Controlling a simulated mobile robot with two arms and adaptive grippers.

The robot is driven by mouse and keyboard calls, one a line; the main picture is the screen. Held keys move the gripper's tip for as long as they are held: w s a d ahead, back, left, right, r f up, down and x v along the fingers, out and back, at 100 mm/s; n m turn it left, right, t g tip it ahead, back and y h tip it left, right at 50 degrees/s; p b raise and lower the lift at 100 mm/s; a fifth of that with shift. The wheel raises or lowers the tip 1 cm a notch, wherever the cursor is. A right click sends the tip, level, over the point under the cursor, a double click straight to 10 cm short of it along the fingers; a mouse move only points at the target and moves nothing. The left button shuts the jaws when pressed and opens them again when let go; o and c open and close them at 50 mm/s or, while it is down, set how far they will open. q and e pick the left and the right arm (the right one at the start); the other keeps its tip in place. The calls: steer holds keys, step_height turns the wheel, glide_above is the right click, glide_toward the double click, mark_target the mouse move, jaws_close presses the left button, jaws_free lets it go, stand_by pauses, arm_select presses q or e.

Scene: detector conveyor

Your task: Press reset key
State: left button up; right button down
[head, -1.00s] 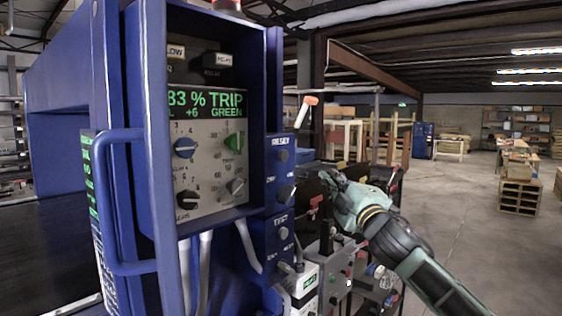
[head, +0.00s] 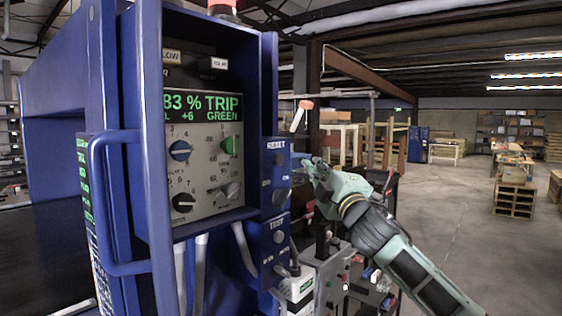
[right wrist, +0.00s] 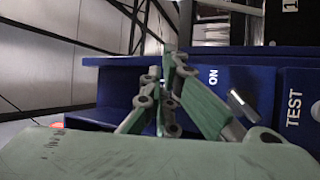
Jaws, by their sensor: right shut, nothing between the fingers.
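The blue reset box (head: 276,178) is on the right side of the blue cabinet in the head view. Under its RESET label is a round grey reset key (head: 280,160). A dark knob (head: 281,197) with an ON mark sits lower. My right gripper (head: 306,163) is shut and empty, with its tips just right of the reset key; I cannot tell whether they touch the box. In the right wrist view my right gripper (right wrist: 172,58) points at the blue box (right wrist: 215,78), and the reset key cannot be made out. My left gripper is not in view.
A TEST box (head: 271,245) sits below the reset box. The display (head: 204,105) reads 83 % TRIP and GREEN. A handle (head: 95,205) sticks out at the left. An orange-tipped part (head: 304,108) stands above my right gripper. Open floor (head: 455,200) lies to the right.

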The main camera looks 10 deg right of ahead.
mark_target(279, 159)
steer(key=shift+w+a, duration=0.85)
steer(key=shift+w, duration=0.25)
steer(key=shift+w+a, duration=0.8)
steer(key=shift+w, duration=0.25)
steer(key=shift+w+a, duration=0.1)
steer(key=shift+w, duration=0.05)
steer(key=shift+w+a, duration=0.2)
steer(key=shift+w+a, duration=0.25)
steer(key=shift+w, duration=0.1)
stand_by(0.6)
steer(key=shift+s+d+p, duration=0.1)
steer(key=shift+p, duration=0.2)
steer(key=shift+s+d, duration=0.45)
steer(key=shift+s, duration=0.15)
steer(key=shift+s, duration=0.1)
